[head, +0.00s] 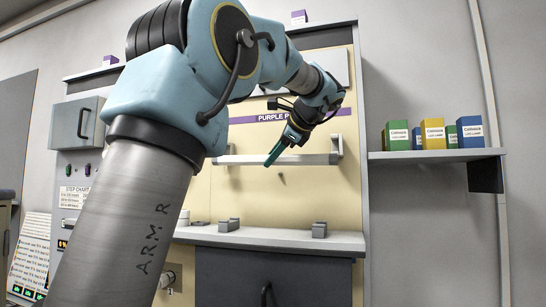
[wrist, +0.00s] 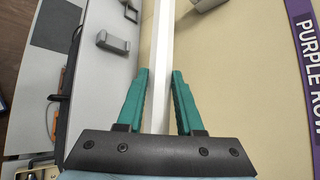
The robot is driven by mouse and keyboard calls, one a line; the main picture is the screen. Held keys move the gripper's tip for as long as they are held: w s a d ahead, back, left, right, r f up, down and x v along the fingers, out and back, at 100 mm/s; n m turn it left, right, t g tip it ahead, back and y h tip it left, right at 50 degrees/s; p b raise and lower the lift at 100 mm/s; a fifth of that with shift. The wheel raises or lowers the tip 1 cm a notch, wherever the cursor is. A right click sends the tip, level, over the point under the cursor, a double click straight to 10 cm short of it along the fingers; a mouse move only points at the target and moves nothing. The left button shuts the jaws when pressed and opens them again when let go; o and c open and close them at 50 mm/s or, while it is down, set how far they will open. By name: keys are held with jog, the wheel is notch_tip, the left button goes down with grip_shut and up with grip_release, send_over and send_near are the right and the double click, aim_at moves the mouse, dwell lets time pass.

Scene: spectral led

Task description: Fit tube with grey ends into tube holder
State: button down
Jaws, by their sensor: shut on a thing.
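The long white tube (head: 305,159) runs level in front of the cream back panel in the head view, with a grey part at its right end. My gripper (head: 272,158) is closed on it near its middle. In the wrist view the white tube (wrist: 162,40) passes between my teal gripper fingers (wrist: 160,75). A grey wall bracket (head: 337,146) is close to the tube's right end, and it also seems to show in the wrist view (wrist: 205,4). I cannot tell whether the tube is seated in the brackets. The left end is partly hidden by my arm.
Two grey blocks (head: 229,224) (head: 319,229) stand on the counter (head: 265,239) below the tube. A purple label strip (head: 262,117) is on the panel above. A shelf (head: 436,154) with several coloured boxes is at the right. The counter between the blocks is clear.

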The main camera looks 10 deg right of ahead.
jog(key=shift+r+p, duration=0.4)
jog(key=shift+r, duration=1.7)
jog(key=c, duration=1.2)
grip_release()
grip_shut()
